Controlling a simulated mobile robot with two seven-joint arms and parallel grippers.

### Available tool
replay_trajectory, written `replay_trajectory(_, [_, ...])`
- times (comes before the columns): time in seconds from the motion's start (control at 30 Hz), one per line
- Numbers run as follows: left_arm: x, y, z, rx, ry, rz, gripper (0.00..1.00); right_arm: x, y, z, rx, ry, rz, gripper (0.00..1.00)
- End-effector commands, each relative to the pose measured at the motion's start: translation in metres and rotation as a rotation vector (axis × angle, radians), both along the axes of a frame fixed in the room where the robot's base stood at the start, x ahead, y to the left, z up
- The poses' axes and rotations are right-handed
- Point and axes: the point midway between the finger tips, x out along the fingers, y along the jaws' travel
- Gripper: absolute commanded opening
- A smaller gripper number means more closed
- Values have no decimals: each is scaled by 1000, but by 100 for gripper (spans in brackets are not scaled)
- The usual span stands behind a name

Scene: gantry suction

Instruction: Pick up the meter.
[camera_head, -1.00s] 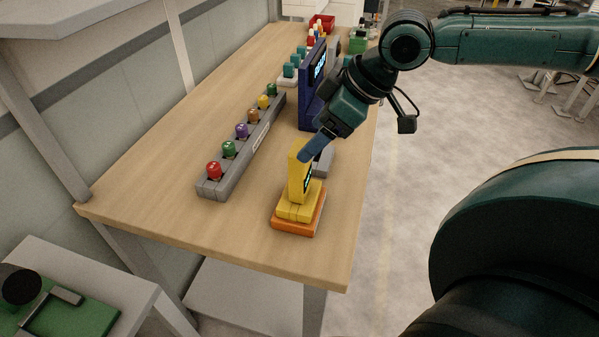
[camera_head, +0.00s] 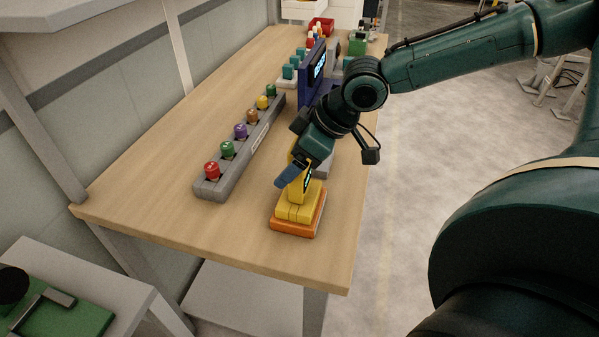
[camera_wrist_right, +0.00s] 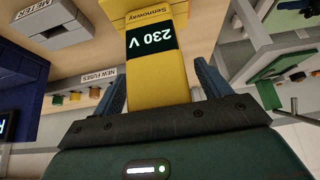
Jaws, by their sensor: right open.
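The yellow meter (camera_head: 298,207) stands upright on an orange base (camera_head: 294,231) near the front edge of the wooden table. In the right wrist view the meter (camera_wrist_right: 158,85) shows its dark display reading "230 V". My right gripper (camera_head: 290,176) is at the meter's upper part and hides some of it. In the right wrist view its two blue fingers (camera_wrist_right: 160,92) are apart, one on each side of the meter, with gaps showing between them and its body. My left gripper is in neither view.
A grey rack (camera_head: 212,186) with several coloured knobs lies left of the meter. A dark blue unit with a screen (camera_head: 318,68) stands behind it. In the right wrist view a grey block labelled "METER" (camera_wrist_right: 45,22) shows. The table's (camera_head: 160,150) left part is clear.

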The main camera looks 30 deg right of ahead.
Motion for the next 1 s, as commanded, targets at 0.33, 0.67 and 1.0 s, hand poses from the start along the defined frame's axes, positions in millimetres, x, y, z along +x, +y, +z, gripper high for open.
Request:
replay_trajectory(0.33, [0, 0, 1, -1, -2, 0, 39, 0, 0, 1, 0, 0, 0, 60])
replay_trajectory(0.67, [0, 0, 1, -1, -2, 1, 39, 0, 0, 1, 0, 0, -1, 33])
replay_trajectory(1.0, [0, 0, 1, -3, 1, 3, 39, 0, 0, 2, 0, -1, -1, 19])
